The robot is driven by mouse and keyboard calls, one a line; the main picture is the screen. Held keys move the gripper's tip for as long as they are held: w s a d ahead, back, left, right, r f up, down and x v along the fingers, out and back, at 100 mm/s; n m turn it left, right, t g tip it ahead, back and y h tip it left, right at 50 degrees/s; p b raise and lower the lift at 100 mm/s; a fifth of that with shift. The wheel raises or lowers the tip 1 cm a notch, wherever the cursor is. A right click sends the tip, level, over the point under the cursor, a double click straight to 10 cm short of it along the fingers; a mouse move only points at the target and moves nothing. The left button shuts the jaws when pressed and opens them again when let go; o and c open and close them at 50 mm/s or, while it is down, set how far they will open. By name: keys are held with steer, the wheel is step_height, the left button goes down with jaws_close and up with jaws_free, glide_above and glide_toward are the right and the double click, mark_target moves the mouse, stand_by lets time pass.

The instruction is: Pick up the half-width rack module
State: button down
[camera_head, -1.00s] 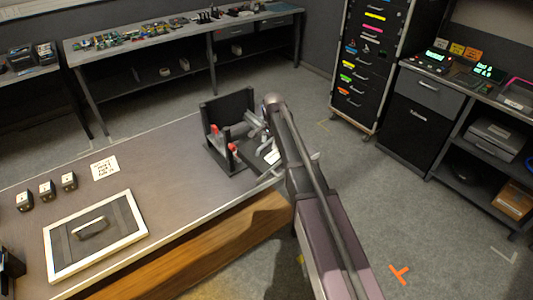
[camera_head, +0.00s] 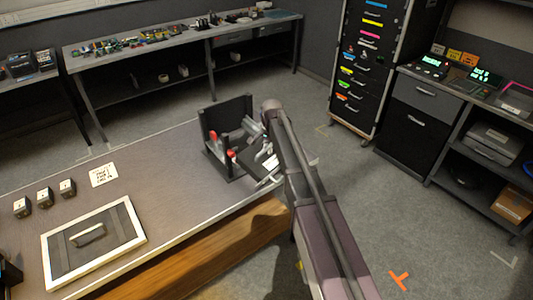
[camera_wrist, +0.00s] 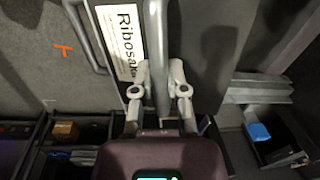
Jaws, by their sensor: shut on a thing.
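My gripper (camera_wrist: 158,90) is shut on this handle, one finger on each side. In the head view my gripper (camera_head: 264,143) is at the right end of the bench, beside a black upright fixture (camera_head: 228,118) with red-tipped clamps (camera_head: 214,134). My arm hides most of the module there, and I cannot tell whether it touches the fixture.
The bench (camera_head: 160,160) holds a framed panel with a handle (camera_head: 93,243), several small dark blocks (camera_head: 45,197) and a paper note (camera_head: 104,175). A tall drawer rack (camera_head: 368,70) stands behind at right. The floor (camera_head: 360,200) right of my arm is open.

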steer(key=shift+r, duration=0.15)
steer(key=shift+s+d+r+p, duration=0.35)
steer(key=shift+s+r+p, duration=0.25)
steer(key=shift+r+p, duration=0.15)
steer(key=s+d+r+p, duration=0.6)
steer(key=s+d, duration=0.1)
steer(key=s, duration=0.3)
steer(key=shift+s, duration=0.15)
steer(key=shift+d+r, duration=0.1)
steer(key=shift+d, duration=0.1)
stand_by(0.3)
